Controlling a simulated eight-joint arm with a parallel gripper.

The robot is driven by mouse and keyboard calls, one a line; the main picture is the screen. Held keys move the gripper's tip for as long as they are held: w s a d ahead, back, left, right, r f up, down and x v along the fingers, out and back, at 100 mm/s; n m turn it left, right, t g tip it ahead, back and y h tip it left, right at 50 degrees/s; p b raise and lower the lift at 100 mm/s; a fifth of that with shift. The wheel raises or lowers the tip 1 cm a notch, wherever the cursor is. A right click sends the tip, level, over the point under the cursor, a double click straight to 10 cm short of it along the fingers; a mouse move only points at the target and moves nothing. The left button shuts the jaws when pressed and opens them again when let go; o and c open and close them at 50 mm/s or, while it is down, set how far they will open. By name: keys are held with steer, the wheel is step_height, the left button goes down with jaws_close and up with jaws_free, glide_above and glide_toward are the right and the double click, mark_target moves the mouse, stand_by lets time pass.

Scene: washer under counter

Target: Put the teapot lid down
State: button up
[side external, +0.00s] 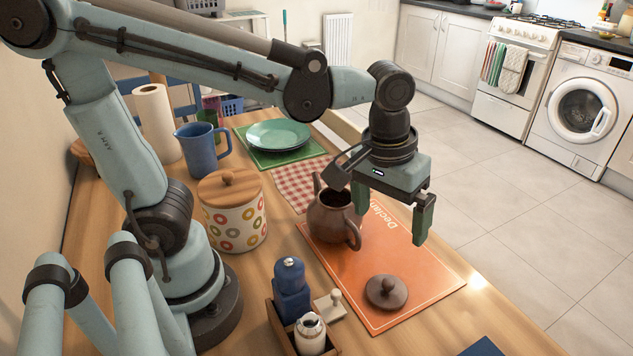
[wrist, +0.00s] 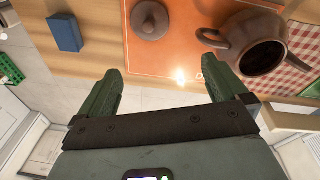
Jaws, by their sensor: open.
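The brown teapot lid (side external: 386,292) lies knob up on the orange mat (side external: 437,277), near the mat's front end. It also shows in the wrist view (wrist: 150,22). The brown teapot (side external: 327,220) stands uncovered on the same mat, behind the lid; its dark opening shows in the wrist view (wrist: 262,57). My gripper (side external: 388,222) is open and empty, raised above the mat's right side and apart from both lid and teapot. In the wrist view its two green fingers (wrist: 168,95) are spread wide.
A patterned canister (side external: 233,220), a blue pitcher (side external: 202,148) and a paper towel roll (side external: 157,122) stand at the left. A wooden caddy (side external: 283,330) with a blue mill (side external: 290,290) is left of the lid. Green plates (side external: 278,135) are at the back. Open floor lies right of the table.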

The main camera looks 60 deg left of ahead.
steer(key=a+m+t, duration=0.1)
steer(key=a, duration=0.1)
steer(key=a+m+t, duration=0.1)
steer(key=a+t, duration=0.1)
steer(key=a, duration=0.1)
steer(key=s+a+m+t, duration=0.1)
steer(key=a, duration=0.2)
steer(key=shift+a+t, duration=0.15)
steer(key=shift+t, duration=0.25)
steer(key=shift+a+m+t, duration=0.3)
steer(key=shift+a+t, duration=0.1)
steer(key=shift+a, duration=0.1)
